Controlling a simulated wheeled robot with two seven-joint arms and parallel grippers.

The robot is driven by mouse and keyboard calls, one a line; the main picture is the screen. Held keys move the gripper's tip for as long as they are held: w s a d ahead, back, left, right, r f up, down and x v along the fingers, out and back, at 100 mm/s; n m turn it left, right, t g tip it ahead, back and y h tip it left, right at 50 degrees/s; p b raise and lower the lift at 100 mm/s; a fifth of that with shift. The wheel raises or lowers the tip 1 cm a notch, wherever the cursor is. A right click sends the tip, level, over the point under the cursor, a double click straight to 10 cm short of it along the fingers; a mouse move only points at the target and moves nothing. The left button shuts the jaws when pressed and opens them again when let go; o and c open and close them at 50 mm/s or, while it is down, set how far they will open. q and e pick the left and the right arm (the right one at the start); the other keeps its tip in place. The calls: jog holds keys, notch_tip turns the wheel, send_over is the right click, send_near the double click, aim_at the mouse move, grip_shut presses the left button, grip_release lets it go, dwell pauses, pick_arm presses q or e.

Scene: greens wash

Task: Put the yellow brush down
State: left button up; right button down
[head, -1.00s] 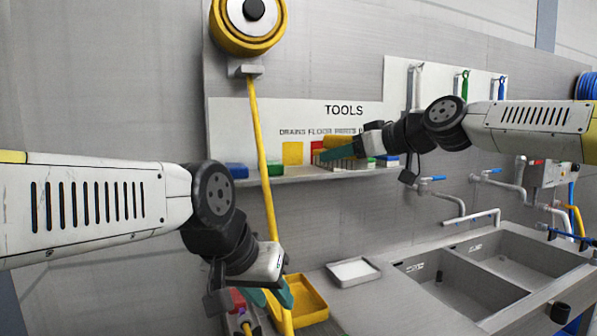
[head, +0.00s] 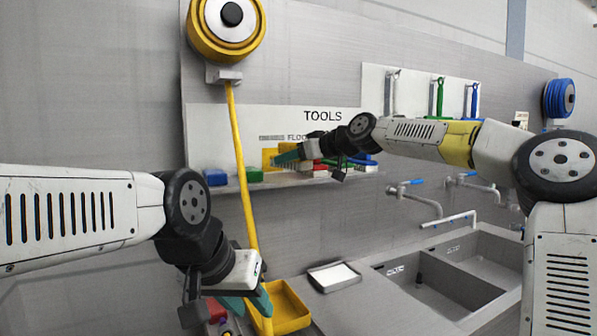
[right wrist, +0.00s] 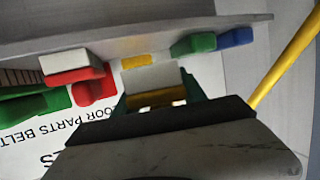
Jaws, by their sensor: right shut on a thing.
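My right gripper (head: 290,158) is in front of the tools board, just above the shelf, by a yellow patch (head: 268,160). In the right wrist view, its teal fingers (right wrist: 155,100) are shut on the yellow brush (right wrist: 156,99), whose pale bristle block (right wrist: 153,77) points toward the shelf (right wrist: 180,28). A gap between the brush and the shelf cannot be judged. In the head view the brush is mostly hidden by the gripper. My left gripper (head: 247,302) is low by the yellow hose (head: 240,165); whether its fingers grip the hose is unclear.
On the shelf (head: 285,181), a green brush (right wrist: 193,43) and a blue brush (right wrist: 236,37) sit on one side of the held brush and a red brush (right wrist: 90,85) on the other. A yellow tray (head: 292,312), a white-lined tray (head: 334,276) and sinks (head: 450,280) are below.

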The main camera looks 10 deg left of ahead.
jog(key=shift+w+a, duration=0.15)
jog(key=shift+w, duration=0.05)
jog(key=shift+f, duration=1.75)
jog(key=shift+f, duration=0.15)
jog(key=c, duration=0.6)
grip_release()
jog(key=shift+c, duration=0.2)
